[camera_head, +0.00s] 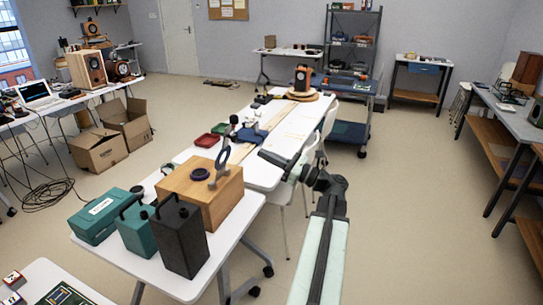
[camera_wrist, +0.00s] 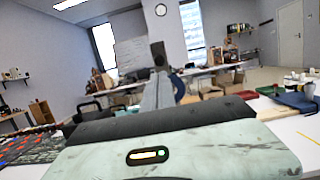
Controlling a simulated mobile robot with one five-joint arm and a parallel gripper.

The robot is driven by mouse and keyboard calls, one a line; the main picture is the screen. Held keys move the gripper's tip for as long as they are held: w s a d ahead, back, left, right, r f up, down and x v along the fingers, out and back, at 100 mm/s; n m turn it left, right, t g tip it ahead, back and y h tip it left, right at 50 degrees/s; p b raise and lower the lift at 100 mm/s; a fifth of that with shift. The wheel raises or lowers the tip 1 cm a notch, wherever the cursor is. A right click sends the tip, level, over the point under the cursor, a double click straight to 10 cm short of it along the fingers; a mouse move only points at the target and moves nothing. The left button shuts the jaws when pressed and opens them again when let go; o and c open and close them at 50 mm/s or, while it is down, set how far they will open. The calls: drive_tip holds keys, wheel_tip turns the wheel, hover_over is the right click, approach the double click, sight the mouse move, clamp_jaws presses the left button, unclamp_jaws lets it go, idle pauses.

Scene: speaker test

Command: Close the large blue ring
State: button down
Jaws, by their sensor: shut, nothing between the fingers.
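A large blue-grey ring (camera_head: 222,157) stands upright on top of a wooden box (camera_head: 219,196), on a stalk near the box's right side. A smaller dark blue ring (camera_head: 200,174) lies flat on the box top to its left. My gripper (camera_head: 264,155) is to the right of the upright ring and apart from it in the head view. In the wrist view my gripper (camera_wrist: 158,92) is shut and empty. A dark blue curved part (camera_wrist: 179,88), probably the upright ring, shows just right of the fingers, partly hidden by them.
Teal cases (camera_head: 97,216) and a dark case (camera_head: 180,238) stand on the white table in front of the box. Red trays (camera_head: 207,140) and a blue cloth or tray (camera_head: 252,136) lie farther back. A chair (camera_head: 306,152) stands beside the table. The floor to the right is clear.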

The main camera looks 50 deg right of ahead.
sight(236, 141)
drive_tip(key=p+x, duration=0.1)
drive_tip(key=x, duration=0.7)
drive_tip(key=shift+w+p, duration=0.1)
drive_tip(key=shift+p, duration=0.25)
drive_tip(key=shift+a, duration=0.1)
